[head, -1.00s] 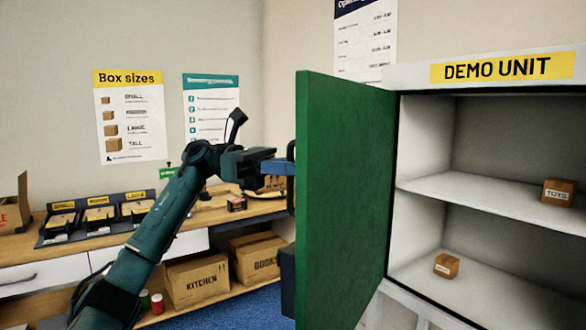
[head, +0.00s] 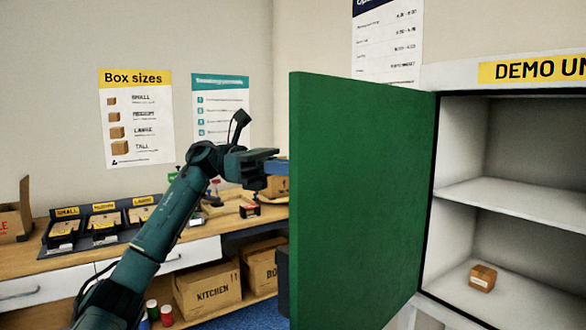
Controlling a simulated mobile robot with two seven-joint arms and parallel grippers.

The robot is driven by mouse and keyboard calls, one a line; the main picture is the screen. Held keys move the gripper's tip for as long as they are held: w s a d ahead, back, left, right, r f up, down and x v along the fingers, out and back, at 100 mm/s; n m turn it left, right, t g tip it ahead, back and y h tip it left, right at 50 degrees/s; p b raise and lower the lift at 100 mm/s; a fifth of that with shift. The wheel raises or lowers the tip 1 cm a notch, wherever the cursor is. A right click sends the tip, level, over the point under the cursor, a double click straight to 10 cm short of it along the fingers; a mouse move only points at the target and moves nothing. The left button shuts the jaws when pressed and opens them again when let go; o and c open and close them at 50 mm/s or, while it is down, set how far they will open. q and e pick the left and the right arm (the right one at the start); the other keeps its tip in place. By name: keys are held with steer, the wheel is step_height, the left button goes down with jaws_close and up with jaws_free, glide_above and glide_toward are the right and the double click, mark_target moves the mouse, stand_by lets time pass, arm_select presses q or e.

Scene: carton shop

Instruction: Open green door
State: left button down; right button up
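The green door (head: 358,200) of the white demo unit (head: 462,150) stands swung open, hinged on its right edge at the cabinet. My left arm comes in from the left, and its gripper (head: 278,167) is at the door's free left edge. The fingertips are partly hidden behind the door, so I cannot tell whether they are open or shut, or touching a handle. No handle shows on the door's visible face. My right gripper is not in view.
Inside the cabinet are a shelf (head: 520,195) and a small carton (head: 482,277) on the lower level. At left a wooden counter (head: 225,225) carries box trays (head: 103,222), with cartons such as one marked KITCHEN (head: 207,289) below.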

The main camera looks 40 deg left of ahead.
arm_select(q)
steer(key=shift+a+f, duration=0.1)
steer(key=shift+a, duration=0.1)
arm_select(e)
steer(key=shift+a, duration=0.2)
arm_select(q)
steer(key=c, duration=1.6)
jaws_free()
steer(key=shift+a, duration=0.1)
steer(key=p+v, duration=0.1)
steer(key=v, duration=1.2)
steer(key=shift+s, duration=0.1)
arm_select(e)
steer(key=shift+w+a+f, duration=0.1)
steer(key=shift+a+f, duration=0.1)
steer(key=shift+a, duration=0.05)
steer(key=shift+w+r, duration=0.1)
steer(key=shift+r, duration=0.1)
